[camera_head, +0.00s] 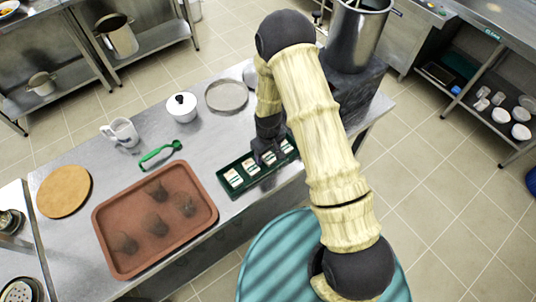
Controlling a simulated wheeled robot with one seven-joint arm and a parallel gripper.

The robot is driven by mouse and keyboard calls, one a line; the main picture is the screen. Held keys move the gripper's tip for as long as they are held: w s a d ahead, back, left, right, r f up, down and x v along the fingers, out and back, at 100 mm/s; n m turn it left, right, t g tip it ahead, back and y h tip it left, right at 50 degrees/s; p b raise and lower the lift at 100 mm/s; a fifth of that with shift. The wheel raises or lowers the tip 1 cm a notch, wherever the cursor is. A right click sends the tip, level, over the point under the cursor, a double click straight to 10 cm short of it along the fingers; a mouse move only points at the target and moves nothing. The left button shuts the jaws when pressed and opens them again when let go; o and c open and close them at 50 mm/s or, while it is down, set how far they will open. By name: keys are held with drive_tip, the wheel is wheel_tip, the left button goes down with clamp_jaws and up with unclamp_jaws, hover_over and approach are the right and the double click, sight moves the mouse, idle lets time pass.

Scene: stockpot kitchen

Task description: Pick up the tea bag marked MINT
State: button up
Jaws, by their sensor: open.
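A long dark green tray (229,191) lies on the steel table near its front edge. It holds a row of several white tea bags with small labels, among them a left one (234,178), a second (251,168), a third (269,158) and a right one (287,146). The lettering is too small to read, so I cannot tell which is marked MINT. My gripper (264,154) points down over the tray, close above the third tea bag. It is open, and I see nothing held in it. My arm and gripper hide part of the tray's back side.
A brown tray (105,213) with dark round items is at the left. A tall steel pot (357,35) stands at the far right.

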drive_tip(key=shift+f, duration=0.45)
drive_tip(key=shift+c, duration=0.2)
drive_tip(key=shift+s, duration=0.15)
drive_tip(key=c, duration=1)
